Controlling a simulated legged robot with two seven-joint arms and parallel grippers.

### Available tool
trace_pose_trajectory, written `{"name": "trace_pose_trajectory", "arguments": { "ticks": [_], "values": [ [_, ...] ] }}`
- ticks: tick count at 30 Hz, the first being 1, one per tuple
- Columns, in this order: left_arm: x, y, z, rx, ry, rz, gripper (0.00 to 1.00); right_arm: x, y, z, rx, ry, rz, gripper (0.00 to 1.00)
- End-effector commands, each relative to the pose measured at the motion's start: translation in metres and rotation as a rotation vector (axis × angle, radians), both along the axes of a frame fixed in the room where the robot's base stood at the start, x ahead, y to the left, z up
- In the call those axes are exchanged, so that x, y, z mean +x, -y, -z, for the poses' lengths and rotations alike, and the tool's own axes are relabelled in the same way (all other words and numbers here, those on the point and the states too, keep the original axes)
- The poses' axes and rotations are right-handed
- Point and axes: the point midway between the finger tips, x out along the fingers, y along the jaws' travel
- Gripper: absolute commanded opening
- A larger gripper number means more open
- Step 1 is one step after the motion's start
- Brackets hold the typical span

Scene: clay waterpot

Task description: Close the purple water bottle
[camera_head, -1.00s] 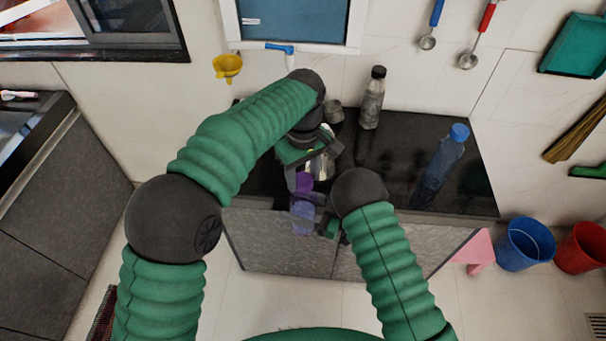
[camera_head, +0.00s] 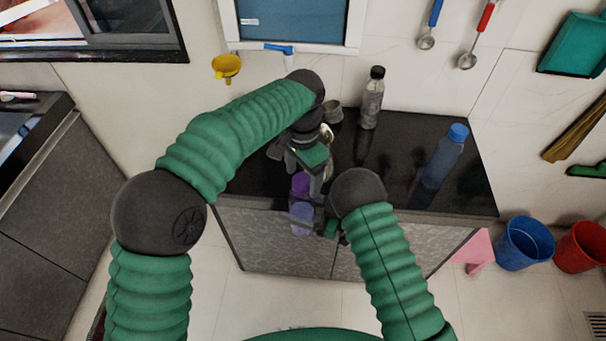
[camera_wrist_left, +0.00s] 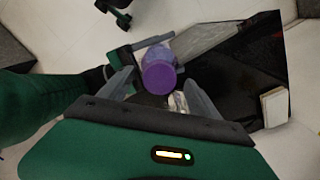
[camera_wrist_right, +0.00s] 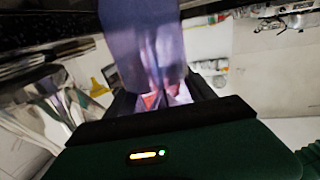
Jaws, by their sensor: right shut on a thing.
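The purple water bottle (camera_head: 302,218) stands roughly upright at the counter's front edge, with its translucent body held in my right gripper (camera_head: 322,222). The body also fills the middle of the right wrist view (camera_wrist_right: 142,50), between the shut fingers. The darker purple cap (camera_head: 300,184) is at the bottle's top; it shows as a round disc in the left wrist view (camera_wrist_left: 160,78). I cannot tell how tightly it sits. My left gripper (camera_head: 304,172) is above the bottle, its fingers spread to either side of the cap with gaps.
The black counter (camera_head: 395,170) lies behind and to the right. A clear bottle with a black cap (camera_head: 372,100), a grey cup (camera_head: 333,112) and a blue bottle (camera_head: 442,160) stand on it. My two arms are close together at the purple bottle.

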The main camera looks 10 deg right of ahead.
Motion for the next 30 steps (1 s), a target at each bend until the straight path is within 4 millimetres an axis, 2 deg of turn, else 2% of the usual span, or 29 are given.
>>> {"name": "trace_pose_trajectory", "arguments": {
  "ticks": [5, 8, 11, 21, 25, 30],
  "values": [
    [0.000, 0.000, 0.000, 0.001, -0.001, -0.001, 0.72, 0.000, 0.000, 0.000, 0.000, 0.000, 0.001, 0.00],
    [0.000, 0.000, -0.007, 0.000, 0.001, -0.001, 0.72, 0.000, 0.001, 0.000, 0.000, 0.000, 0.002, 0.00],
    [0.001, 0.001, -0.023, -0.001, 0.003, -0.001, 0.72, 0.000, 0.001, 0.000, 0.000, 0.000, 0.002, 0.00],
    [0.003, 0.002, -0.098, -0.001, 0.002, 0.001, 0.72, 0.001, 0.001, 0.000, 0.000, 0.000, 0.002, 0.00],
    [0.003, 0.002, -0.114, 0.000, 0.000, -0.001, 0.72, 0.001, 0.001, 0.000, 0.000, 0.000, 0.002, 0.00],
    [0.002, 0.001, -0.119, 0.001, -0.002, 0.000, 0.72, 0.001, 0.001, 0.000, 0.000, 0.000, 0.002, 0.00]
  ]
}}
